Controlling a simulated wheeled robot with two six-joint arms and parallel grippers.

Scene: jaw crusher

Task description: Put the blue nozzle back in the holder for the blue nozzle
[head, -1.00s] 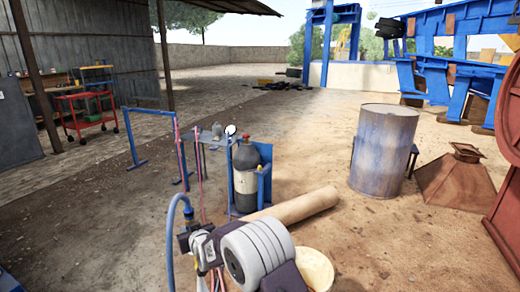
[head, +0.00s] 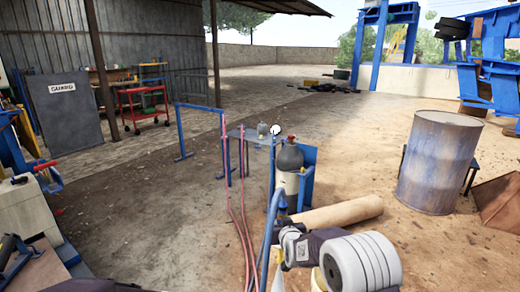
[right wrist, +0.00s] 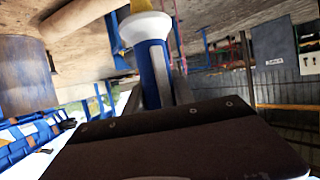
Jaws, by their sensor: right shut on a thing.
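My right gripper (head: 287,238) is low in the middle of the head view, shut on the blue nozzle (head: 282,207). In the right wrist view the nozzle (right wrist: 154,72) has a blue body, a flared white collar and a yellow end; that view is upside down, so the collar end points down. A blue hose (head: 268,232) curves down beside the gripper. The gripper hides part of the nozzle. I cannot make out which fixture is the holder for the blue nozzle. My left gripper is not in view.
A grey cylinder (head: 289,160) in a blue stand (head: 307,182) and a blue frame (head: 200,106) with red hoses (head: 240,225) stand ahead. A tan roll (head: 345,213) lies behind my gripper. A drum (head: 437,165) is right; a red cart (head: 143,108) is far left. Open ground lies left of the hoses.

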